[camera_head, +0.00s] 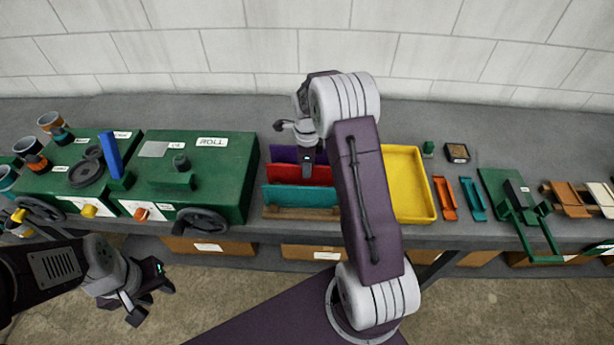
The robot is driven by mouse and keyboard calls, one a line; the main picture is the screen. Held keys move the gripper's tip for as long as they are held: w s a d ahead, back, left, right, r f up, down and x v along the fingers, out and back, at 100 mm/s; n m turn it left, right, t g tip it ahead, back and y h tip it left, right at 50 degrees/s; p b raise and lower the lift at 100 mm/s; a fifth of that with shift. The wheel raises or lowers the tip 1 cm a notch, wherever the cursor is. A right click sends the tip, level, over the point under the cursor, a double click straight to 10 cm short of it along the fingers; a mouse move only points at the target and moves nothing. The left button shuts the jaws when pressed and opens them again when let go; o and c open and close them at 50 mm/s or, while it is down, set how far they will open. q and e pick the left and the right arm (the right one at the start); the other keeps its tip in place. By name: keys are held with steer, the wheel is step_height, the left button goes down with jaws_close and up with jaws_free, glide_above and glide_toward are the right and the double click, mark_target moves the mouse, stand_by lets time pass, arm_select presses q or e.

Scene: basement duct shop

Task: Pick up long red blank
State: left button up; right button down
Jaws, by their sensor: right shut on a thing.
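The long red blank (284,173) stands on edge in a wooden rack (290,213), between a purple blank (283,154) behind and a teal blank (282,196) in front. My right gripper (307,165) points down at the rack and is shut on the top edge of the red blank, near its middle. My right arm hides the right ends of the blanks. My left gripper (152,292) is open and empty, low in front of the bench at the left.
A green machine (225,165) with a handwheel stands left of the rack. A yellow tray (408,180) is close on the right, partly behind my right arm. Orange (445,198) and teal (473,199) tools lie beyond it. Cardboard boxes sit under the bench.

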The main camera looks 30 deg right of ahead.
steer(key=shift+r, duration=0.1)
stand_by(0.8)
steer(key=shift+r, duration=0.3)
steer(key=r, duration=0.1)
steer(key=r+b, duration=0.1)
steer(key=s+r, duration=0.1)
steer(key=shift+d+r, duration=0.25)
steer(key=shift+r, duration=0.15)
steer(key=s+d+r+b, duration=0.2)
steer(key=s+r, duration=0.4)
steer(key=s, duration=0.4)
steer(key=shift+d+r, duration=0.2)
steer(key=shift+d, duration=0.45)
